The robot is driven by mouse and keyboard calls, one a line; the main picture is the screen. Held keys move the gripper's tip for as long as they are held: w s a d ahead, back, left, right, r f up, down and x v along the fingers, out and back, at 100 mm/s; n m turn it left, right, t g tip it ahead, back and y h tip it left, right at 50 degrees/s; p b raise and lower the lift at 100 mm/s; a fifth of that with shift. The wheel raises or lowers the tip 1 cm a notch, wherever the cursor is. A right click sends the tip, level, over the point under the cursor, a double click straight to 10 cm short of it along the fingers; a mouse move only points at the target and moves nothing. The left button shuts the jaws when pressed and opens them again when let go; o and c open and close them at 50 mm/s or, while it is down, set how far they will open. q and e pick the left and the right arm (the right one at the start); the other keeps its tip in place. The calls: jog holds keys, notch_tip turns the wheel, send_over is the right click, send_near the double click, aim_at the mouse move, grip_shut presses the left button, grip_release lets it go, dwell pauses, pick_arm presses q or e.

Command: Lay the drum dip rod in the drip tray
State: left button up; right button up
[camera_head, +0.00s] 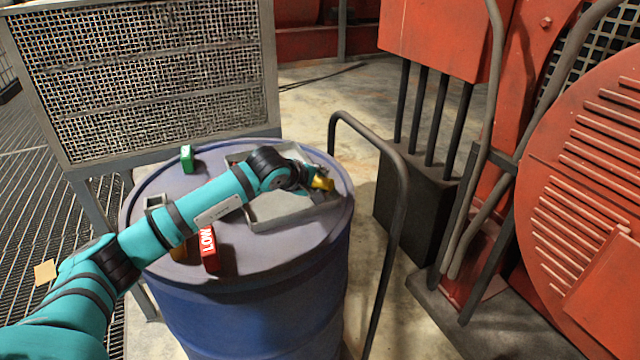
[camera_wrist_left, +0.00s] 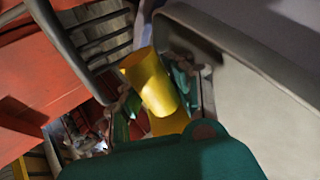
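The drip tray (camera_head: 265,222) is a shallow grey tray on top of the blue drum (camera_head: 255,310). My left arm reaches across the drum top, and my left gripper (camera_head: 316,182) is over the tray's right part. It appears shut on a yellow cylindrical piece, which I take for the drum dip rod (camera_head: 322,184). The same yellow cylinder (camera_wrist_left: 152,82) fills the middle of the left wrist view, tilted, with the tray's pale wall (camera_wrist_left: 255,85) beside it. The rest of the rod, its contact with the tray and most of the fingers are hidden. My right gripper is not in view.
A red labelled block (camera_head: 208,250) and a green block (camera_head: 187,158) stand on the drum top. A dark handrail (camera_head: 400,235) rises close to the drum's right. Red machinery (camera_head: 590,200) stands farther right, and a mesh panel (camera_head: 150,75) stands behind.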

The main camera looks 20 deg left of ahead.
pick_arm(q)
jog(key=o, duration=0.4)
jog(key=v, duration=1.2)
jog(key=shift+s+f, duration=0.1)
dwell(0.4)
